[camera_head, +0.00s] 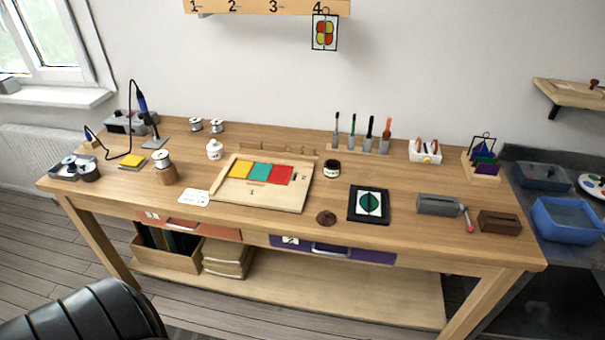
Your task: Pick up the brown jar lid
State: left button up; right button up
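The brown jar lid (326,217) lies on the wooden workbench (420,185), near its front edge and right of centre. It looks round and dark brown, with what seems to be a small knob on top. A dark brown open jar (332,168) with a pale label stands behind it. Nothing lies on the lid, and it is apart from the things around it. Neither of my grippers is in view.
Left of the lid is a wooden board (262,199) with coloured tiles; right is a black-framed leaf panel (368,204). A grey vise (438,205) stands further right. Bare bench surrounds the lid. A black ribbed shape (85,312) fills the lower left corner.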

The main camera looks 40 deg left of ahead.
aim_at(326, 218)
jog(key=u, duration=1)
